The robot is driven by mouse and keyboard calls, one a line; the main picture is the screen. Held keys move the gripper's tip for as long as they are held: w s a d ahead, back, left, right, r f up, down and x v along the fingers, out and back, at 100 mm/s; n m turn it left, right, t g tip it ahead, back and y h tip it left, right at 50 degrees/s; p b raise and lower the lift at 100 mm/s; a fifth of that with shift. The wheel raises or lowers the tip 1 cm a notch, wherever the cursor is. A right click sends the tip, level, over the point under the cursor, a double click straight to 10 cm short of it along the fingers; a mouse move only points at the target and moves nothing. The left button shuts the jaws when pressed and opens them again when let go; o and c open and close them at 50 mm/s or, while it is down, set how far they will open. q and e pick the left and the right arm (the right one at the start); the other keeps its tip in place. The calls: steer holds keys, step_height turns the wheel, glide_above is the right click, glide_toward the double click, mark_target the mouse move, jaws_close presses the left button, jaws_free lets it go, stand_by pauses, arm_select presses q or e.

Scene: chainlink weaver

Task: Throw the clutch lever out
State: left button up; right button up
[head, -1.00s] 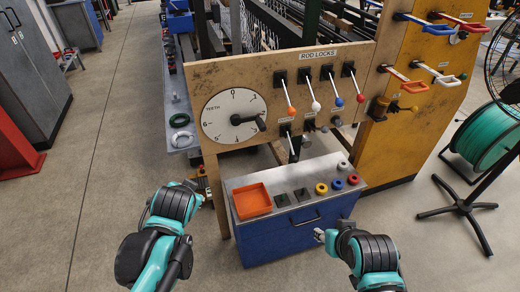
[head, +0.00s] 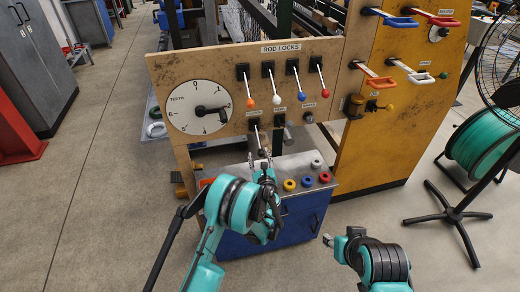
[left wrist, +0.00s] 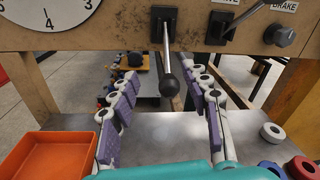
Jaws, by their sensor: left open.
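A short lever with a black knob (left wrist: 169,88) hangs from a black plate on the wooden panel. It shows in the head view (head: 257,134), under the rod locks; its small label is too small to read. In the left wrist view its knob appears between the spread purple-padded fingers of my left gripper (left wrist: 163,80), with no clear contact. In the head view my left gripper (head: 260,161) is at the panel, just below the lever. My right gripper (head: 329,239) is low, in front of the blue cabinet; its finger gap is not clear.
Beside the lever are a second lever (left wrist: 230,25) and a brake knob (left wrist: 281,34). Rod lock levers (head: 273,82) hang above, and a numbered dial (head: 190,122) is to the left. An orange tray (left wrist: 45,150) and coloured rings (head: 307,181) lie on the cabinet top.

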mark_target(261, 152)
arm_select(q)
steer(key=shift+d+f+m, duration=0.3)
steer(key=shift+f+m, duration=0.05)
steer(key=shift+f, duration=0.15)
steer(key=shift+d+f+m, duration=0.3)
steer(key=shift+f+m, duration=0.05)
steer(key=shift+f, duration=0.15)
steer(key=b+x, duration=0.2)
steer(key=x, duration=0.5)
steer(key=shift+d, duration=0.1)
steer(key=shift+w, duration=0.35)
steer(key=shift+r, duration=0.1)
jaws_close()
